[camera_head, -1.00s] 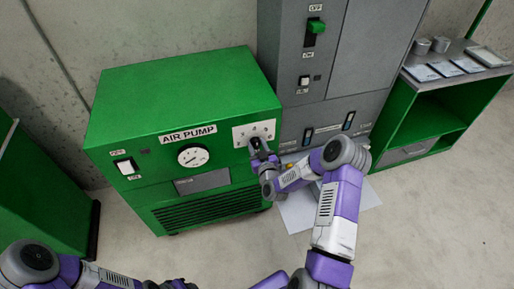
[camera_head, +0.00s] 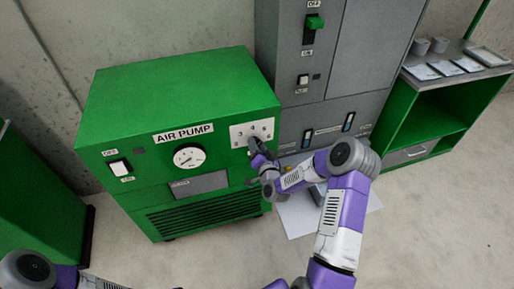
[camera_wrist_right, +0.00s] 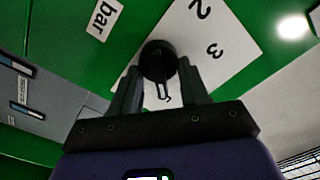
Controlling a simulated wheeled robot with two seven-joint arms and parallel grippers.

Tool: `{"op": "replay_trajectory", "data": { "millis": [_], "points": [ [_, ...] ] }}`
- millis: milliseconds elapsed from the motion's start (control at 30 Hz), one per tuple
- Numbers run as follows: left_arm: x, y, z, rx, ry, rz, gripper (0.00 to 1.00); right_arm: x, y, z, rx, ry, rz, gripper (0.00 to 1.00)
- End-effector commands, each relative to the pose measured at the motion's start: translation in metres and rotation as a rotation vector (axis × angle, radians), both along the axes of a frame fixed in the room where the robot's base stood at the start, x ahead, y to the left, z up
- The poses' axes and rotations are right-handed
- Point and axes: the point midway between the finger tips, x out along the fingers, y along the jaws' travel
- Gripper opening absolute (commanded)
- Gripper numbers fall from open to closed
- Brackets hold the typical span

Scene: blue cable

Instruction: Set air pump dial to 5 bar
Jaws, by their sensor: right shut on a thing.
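The green air pump (camera_head: 175,95) stands at centre left in the head view, with a label reading AIR PUMP. Its white dial plate (camera_head: 262,129) with printed numbers is at the right of its front. My right gripper (camera_head: 254,150) is at this plate and covers the dial. In the right wrist view, the fingers of my right gripper (camera_wrist_right: 160,80) are shut around the round black dial knob (camera_wrist_right: 157,58). The numbers 2 and 3 and the word "bar" show around it. I cannot tell which number the dial points to. My left gripper is not in view.
A round gauge (camera_head: 189,156) and a white switch (camera_head: 120,167) sit on the pump's front; the gauge reading is too small to tell. A grey cabinet (camera_head: 370,60) stands right of the pump. A green shelf (camera_head: 430,120) is at far right.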

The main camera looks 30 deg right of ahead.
Motion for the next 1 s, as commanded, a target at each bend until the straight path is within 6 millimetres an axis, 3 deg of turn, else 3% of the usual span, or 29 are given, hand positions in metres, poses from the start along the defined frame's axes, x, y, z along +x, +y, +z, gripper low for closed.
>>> {"op": "replay_trajectory", "data": {
  "millis": [667,700,833,1000],
  "points": [
    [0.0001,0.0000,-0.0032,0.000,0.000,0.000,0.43,-0.0008,0.0004,-0.0021,0.066,-0.010,0.003,0.14],
    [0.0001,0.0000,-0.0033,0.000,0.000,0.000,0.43,-0.0008,0.0004,-0.0021,0.066,-0.010,0.003,0.48],
    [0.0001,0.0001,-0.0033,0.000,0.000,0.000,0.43,-0.0006,0.0003,-0.0017,0.064,-0.010,0.002,0.68],
    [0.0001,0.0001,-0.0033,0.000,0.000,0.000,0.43,-0.0004,0.0000,-0.0011,0.064,-0.012,0.001,0.69]
  ]
}}
